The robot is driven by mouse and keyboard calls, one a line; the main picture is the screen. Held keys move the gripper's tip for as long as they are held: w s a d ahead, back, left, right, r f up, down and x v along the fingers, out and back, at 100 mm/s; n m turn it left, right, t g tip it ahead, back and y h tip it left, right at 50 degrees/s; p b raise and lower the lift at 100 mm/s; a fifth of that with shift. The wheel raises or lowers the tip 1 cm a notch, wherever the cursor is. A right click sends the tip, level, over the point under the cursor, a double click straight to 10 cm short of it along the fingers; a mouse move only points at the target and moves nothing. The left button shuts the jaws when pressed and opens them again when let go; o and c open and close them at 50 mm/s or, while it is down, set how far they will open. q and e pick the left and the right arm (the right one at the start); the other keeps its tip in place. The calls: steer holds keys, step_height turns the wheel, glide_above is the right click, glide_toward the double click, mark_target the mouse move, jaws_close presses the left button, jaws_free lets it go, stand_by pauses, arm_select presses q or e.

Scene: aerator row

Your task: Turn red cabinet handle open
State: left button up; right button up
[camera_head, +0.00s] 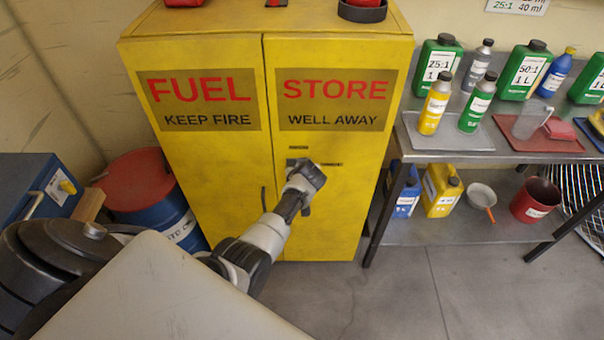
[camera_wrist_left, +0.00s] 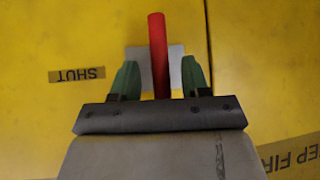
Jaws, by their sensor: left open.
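The yellow cabinet (camera_head: 225,55) stands with both doors closed, lettered FUEL STORE. In the left wrist view its red handle (camera_wrist_left: 158,40) lies upright in the picture over a pale plate (camera_wrist_left: 175,58), with an upside-down SHUT label (camera_wrist_left: 76,75) to the left. My left gripper (camera_wrist_left: 159,70) is open, with one green finger on each side of the handle and a visible gap on both sides. In the head view my left gripper (camera_head: 306,176) is in front of the right door and hides the handle. My right gripper is not in view.
A metal shelf table (camera_head: 450,140) with bottles and cans stands right of the cabinet. A red-and-blue drum (camera_head: 138,178) and a blue box (camera_head: 35,175) stand to the left. The floor (camera_head: 400,300) in front right is clear.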

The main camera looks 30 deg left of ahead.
arm_select(q)
steer(key=v, duration=1)
steer(key=shift+p, duration=0.3)
steer(key=shift+s+d, duration=0.1)
steer(key=shift+s, duration=0.05)
steer(key=s+d+f+m+g+h, duration=0.1)
steer(key=s+d+f+m+h, duration=0.15)
steer(key=s+f, duration=0.75)
steer(key=s+d+f+m+g+h, duration=0.15)
steer(key=s+d+f+m, duration=0.35)
steer(key=f, duration=0.9)
steer(key=s+f+m+g, duration=0.1)
steer(key=s+f, duration=0.3)
steer(key=s, duration=0.7)
steer(key=s+f+m+g+h, duration=0.1)
steer(key=s+f, duration=0.4)
steer(key=s, duration=0.6)
steer(key=s+f+m+g+h, duration=0.1)
steer(key=s+f, duration=0.3)
steer(key=s, duration=0.7)
steer(key=shift+f, duration=0.15)
steer(key=shift+s, duration=0.1)
